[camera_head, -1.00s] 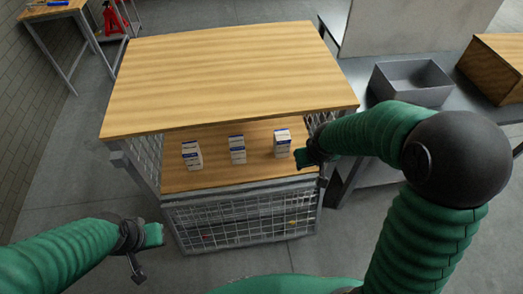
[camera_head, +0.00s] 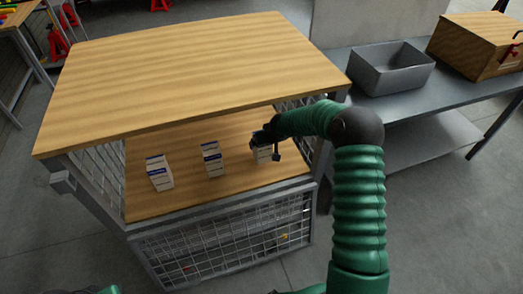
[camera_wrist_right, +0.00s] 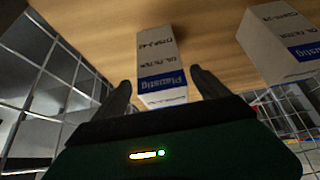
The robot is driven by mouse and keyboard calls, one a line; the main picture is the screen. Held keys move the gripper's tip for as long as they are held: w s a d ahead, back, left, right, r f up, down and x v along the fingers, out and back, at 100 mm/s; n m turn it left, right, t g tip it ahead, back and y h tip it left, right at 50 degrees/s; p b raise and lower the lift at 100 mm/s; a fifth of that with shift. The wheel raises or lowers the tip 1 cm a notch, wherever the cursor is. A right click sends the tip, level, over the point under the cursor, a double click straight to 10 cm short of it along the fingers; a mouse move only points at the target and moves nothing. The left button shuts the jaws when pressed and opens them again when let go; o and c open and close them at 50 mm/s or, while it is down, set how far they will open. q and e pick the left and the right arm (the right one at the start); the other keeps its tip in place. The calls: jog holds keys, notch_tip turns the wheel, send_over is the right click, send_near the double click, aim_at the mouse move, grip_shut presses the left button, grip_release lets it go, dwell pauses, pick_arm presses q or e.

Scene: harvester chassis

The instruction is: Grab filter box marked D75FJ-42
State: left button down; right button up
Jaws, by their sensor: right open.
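Three small white and blue filter boxes stand in a row on the lower wooden shelf. The right-hand box (camera_head: 264,154) is partly hidden by my right gripper (camera_head: 267,140). In the right wrist view, a box (camera_wrist_right: 157,45) reading OIL FILTER, with a code that looks like D75FJ-42, sits ahead between the spread fingers of the right gripper (camera_wrist_right: 164,88). The gripper is open and does not grip it. The middle box (camera_head: 212,158) and left box (camera_head: 159,172) stand apart to the left. My left gripper is not in view.
The wooden top (camera_head: 200,70) overhangs the shelf (camera_head: 190,195). Wire mesh sides (camera_head: 230,240) surround the unit. In the right wrist view, another box (camera_wrist_right: 285,45) stands at right. A grey bin (camera_head: 392,70) and wooden box (camera_head: 475,45) are on the bench.

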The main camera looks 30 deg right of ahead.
jog(key=b+x, duration=0.1)
jog(key=x, duration=0.4)
jog(key=shift+s+a+f+b, duration=0.1)
jog(key=shift+a+b, duration=0.1)
jog(key=shift+b, duration=0.2)
jog(key=shift+d, duration=0.1)
jog(key=shift+c, duration=0.3)
jog(key=shift+c, duration=1.1)
grip_shut()
